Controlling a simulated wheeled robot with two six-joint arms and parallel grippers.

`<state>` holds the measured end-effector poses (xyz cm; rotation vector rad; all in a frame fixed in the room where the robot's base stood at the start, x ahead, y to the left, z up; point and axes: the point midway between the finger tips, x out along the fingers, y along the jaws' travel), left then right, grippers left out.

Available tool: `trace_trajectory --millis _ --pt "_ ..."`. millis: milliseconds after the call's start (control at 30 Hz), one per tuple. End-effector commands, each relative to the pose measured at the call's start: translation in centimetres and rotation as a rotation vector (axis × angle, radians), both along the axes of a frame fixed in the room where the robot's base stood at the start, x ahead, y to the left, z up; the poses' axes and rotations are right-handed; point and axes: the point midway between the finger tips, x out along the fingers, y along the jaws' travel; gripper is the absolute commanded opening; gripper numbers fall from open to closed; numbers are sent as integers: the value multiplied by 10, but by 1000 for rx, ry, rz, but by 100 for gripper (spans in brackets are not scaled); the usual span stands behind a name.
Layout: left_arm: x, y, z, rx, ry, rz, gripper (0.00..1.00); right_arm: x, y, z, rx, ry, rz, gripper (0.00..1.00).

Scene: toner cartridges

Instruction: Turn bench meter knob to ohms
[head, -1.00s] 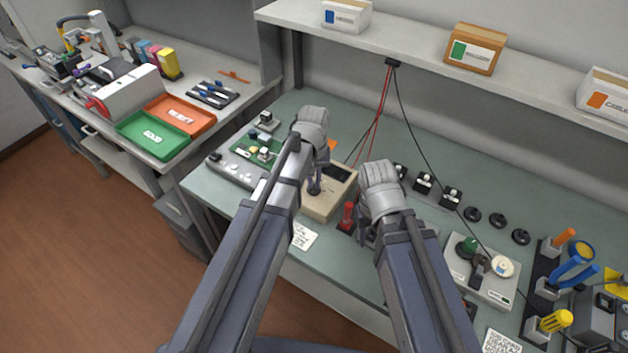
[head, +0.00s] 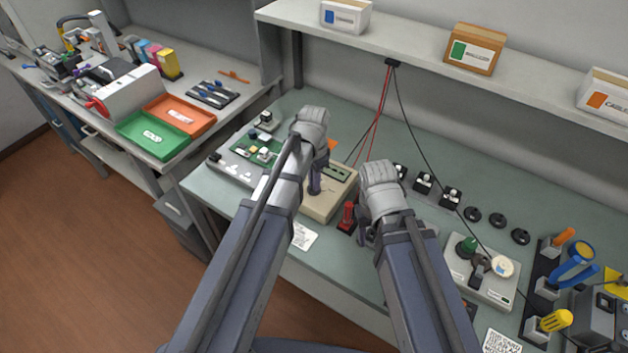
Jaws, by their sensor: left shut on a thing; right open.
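The bench meter (head: 330,200) is a beige box with a small dark display (head: 337,172) on its top face, standing on the green-grey bench. Its knob is mostly hidden by my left gripper (head: 314,188), which points down at the meter's face and is shut on the knob. The knob's pointer and dial marks cannot be read. My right gripper (head: 366,232) is open and empty, low over the bench to the right of the meter, partly hidden by its own arm.
A red-handled probe (head: 348,216) stands in a dark holder between the meter and my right gripper. A green circuit board fixture (head: 255,150) is left of the meter. Red and black leads (head: 383,105) hang from the shelf.

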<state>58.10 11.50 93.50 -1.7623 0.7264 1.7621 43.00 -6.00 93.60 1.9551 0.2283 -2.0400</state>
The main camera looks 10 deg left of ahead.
Motion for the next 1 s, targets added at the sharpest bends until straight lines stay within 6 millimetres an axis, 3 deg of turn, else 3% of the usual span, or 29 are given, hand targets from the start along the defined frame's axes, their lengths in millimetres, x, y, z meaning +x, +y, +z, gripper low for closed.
trace_trajectory --millis 500,1000 --pt "0 0 0 0 0 -448 0 0 0 0 0 0 0 50" --pt "0 0 0 0 0 -654 0 0 0 0 0 0 0 50"
